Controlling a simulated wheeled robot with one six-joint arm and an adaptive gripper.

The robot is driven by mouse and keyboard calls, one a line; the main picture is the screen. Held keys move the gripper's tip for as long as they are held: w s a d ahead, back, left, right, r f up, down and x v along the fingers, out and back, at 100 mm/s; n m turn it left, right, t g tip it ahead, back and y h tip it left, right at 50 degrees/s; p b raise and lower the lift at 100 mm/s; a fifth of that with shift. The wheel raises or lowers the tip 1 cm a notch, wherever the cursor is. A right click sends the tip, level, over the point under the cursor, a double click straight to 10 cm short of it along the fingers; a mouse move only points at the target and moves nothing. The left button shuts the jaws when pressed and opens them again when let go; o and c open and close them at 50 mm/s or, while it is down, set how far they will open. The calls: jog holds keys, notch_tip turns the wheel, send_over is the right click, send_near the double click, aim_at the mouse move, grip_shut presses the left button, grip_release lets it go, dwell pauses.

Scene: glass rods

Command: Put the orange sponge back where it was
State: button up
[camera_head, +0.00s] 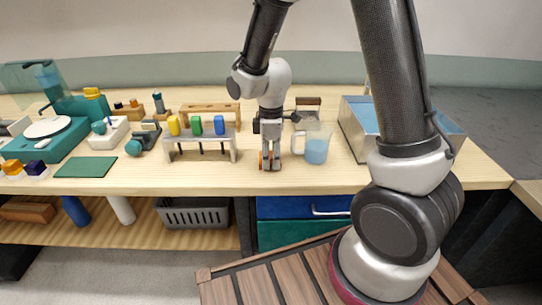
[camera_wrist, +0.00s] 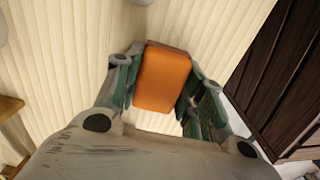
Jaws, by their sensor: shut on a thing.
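The orange sponge (camera_wrist: 163,80) sits between the two fingers of my gripper (camera_wrist: 160,85) in the wrist view, with the pale wooden tabletop below it. My gripper is shut on the sponge. In the head view my gripper (camera_head: 270,162) points down close to the front part of the table, and a little orange of the sponge (camera_head: 265,160) shows between its fingers. Whether the sponge touches the table is hard to tell. No mark of the sponge's former place can be made out.
A clear jug with blue liquid (camera_head: 316,150) stands just right of my gripper. A rack with coloured blocks (camera_head: 202,143) is to its left. A blue-lined basin (camera_head: 352,130) stands further right. The table's front edge (camera_head: 290,190) is close, with bare wood along it.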

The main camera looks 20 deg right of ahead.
aim_at(271, 154)
jog(key=o, duration=1)
notch_tip(271, 154, up, 12)
jog(key=s+d+r+m+t, duration=0.1)
jog(key=s+d+r+m, duration=0.3)
jog(key=s+d, duration=0.1)
jog(key=s+d+r+m+t, duration=0.1)
jog(key=s+d+r+m, duration=0.2)
jog(key=s, duration=0.4)
jog(key=s+d+r+m+t, duration=0.2)
jog(key=s+d+r+m, duration=0.2)
jog(key=s+d+m, duration=0.2)
jog(key=shift+s+d+r+m, duration=0.35)
jog(key=shift+s+m, duration=0.15)
jog(key=shift+m, duration=0.2)
